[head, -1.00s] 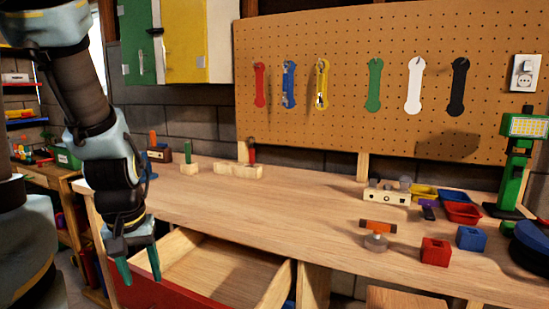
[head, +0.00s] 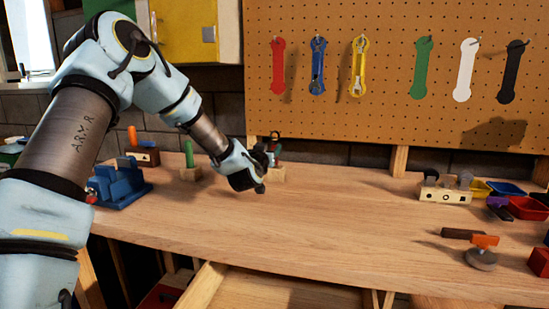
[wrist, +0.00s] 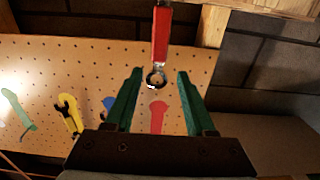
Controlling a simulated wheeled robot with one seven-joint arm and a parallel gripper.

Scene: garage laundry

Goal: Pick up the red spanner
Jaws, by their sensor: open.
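The red spanner (wrist: 161,35) has a red handle and a metal ring end. In the wrist view it comes down from the top edge, its ring end between the lines of my two fingers. My gripper (wrist: 160,72) is open, with green fingers on either side of the spanner and not closed on it. In the head view my gripper (head: 268,158) is at the wooden block (head: 279,175) at the back of the bench, largely hiding the spanner there. The red outline (head: 278,66) on the pegboard is empty.
The pegboard (head: 400,112) stands behind, with spanners on its blue (head: 317,66) and yellow (head: 358,66) outlines. A blue vise (head: 122,185) and a block with a green handle (head: 189,172) are left. An open drawer (head: 205,285) juts out below. The bench's middle is clear.

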